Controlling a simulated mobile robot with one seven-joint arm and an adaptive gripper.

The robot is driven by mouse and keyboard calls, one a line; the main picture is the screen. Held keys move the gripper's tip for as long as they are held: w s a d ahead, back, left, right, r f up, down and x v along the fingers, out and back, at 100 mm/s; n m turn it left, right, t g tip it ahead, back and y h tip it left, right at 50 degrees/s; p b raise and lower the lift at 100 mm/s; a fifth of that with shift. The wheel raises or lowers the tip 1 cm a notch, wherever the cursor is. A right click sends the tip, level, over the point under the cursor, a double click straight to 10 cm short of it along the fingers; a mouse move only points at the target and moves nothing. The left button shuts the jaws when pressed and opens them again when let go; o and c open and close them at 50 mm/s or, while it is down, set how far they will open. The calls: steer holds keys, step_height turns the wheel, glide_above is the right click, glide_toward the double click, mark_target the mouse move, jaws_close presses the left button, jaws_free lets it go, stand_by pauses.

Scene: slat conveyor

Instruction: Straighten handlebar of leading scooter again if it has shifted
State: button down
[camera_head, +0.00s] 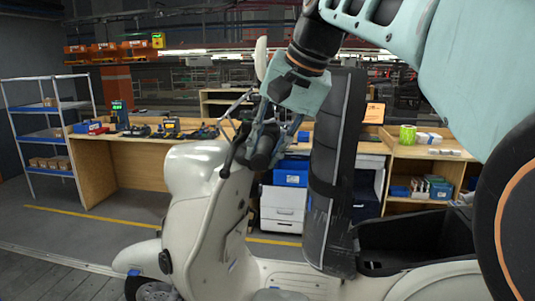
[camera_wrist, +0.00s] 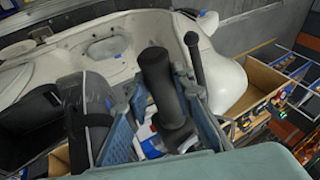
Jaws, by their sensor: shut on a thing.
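The cream scooter (camera_head: 200,225) stands in front of me, its front end to the left in the head view. Its black handlebar grip (camera_wrist: 160,80) stands out between the two fingers of my gripper (camera_wrist: 168,118) in the wrist view. My gripper (camera_head: 268,140) is shut on this grip, seen in the head view beside the front shield. The fingers hide part of the grip, and the far side of the handlebar is mostly hidden. I cannot tell whether the handlebar is exactly straight.
The black seat (camera_head: 335,150) stands raised, close right of my gripper, with the open under-seat bin (camera_head: 415,240) behind it. A wooden workbench (camera_head: 130,160) with tools lies beyond the scooter. A blue-shelved rack (camera_head: 45,135) stands far left. Floor between is clear.

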steer(key=shift+a+r, duration=0.35)
steer(key=shift+a, duration=0.1)
steer(key=shift+w+a+r+m, duration=0.15)
steer(key=shift+a+r+m, duration=0.15)
steer(key=shift+a, duration=0.35)
steer(key=shift+w+a+r+m, duration=0.1)
steer(key=shift+a+r+m, duration=0.1)
steer(key=shift+a+r, duration=0.3)
steer(key=c, duration=1.6)
jaws_free()
steer(key=shift+a+f, duration=0.2)
steer(key=shift+d, duration=0.1)
